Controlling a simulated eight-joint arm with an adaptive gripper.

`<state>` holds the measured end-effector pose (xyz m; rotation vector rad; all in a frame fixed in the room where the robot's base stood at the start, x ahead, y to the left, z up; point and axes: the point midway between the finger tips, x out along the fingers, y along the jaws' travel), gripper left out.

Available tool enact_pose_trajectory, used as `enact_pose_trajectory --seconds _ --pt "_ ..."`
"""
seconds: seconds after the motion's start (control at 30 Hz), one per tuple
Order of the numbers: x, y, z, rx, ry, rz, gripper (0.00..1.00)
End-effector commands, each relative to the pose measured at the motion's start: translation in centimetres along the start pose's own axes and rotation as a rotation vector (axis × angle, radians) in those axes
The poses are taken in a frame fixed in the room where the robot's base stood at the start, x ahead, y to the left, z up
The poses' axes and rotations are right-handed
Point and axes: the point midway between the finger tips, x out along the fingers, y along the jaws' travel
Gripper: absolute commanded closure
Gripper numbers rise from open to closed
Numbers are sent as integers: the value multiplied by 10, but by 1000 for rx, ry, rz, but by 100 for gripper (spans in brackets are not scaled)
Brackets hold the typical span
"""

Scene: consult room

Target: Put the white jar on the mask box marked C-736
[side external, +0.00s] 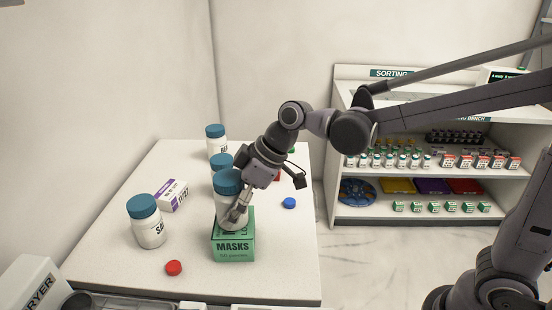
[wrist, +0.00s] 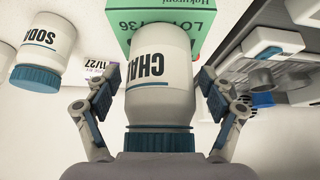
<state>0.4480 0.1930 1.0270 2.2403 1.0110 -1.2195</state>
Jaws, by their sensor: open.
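The white jar (side external: 222,210) with a blue lid stands upright on top of the green mask box (side external: 233,248), which reads MASKS. In the wrist view the jar (wrist: 160,65) shows lettering beginning CHAL, and its base overlaps the green box (wrist: 180,18). Only part of the box's marking shows there, a 36 and a LOT line; the full C-736 cannot be read. My gripper (side external: 238,212) is open around the jar, with one finger on each side and small gaps in the wrist view (wrist: 158,80).
Another white jar (side external: 148,228) stands at the left, with more blue-lidded jars (side external: 216,148) behind. A white and purple box (side external: 173,195) lies between them. A red cap (side external: 173,267) and a blue cap (side external: 289,203) lie on the table (side external: 110,255). A sorting bench (side external: 345,205) stands at right.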

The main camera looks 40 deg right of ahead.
Motion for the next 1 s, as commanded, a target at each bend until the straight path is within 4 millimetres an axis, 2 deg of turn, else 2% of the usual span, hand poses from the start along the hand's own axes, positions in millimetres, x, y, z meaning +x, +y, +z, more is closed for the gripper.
enact_pose_trajectory --seconds 0.6,0.87,0.97,1.0 --pt "-100 0 1 2 0 1 18" --pt "-118 1 4 11 -2 6 18" --pt "-120 3 21 69 -9 44 18" --pt "-122 5 33 109 -14 70 18"
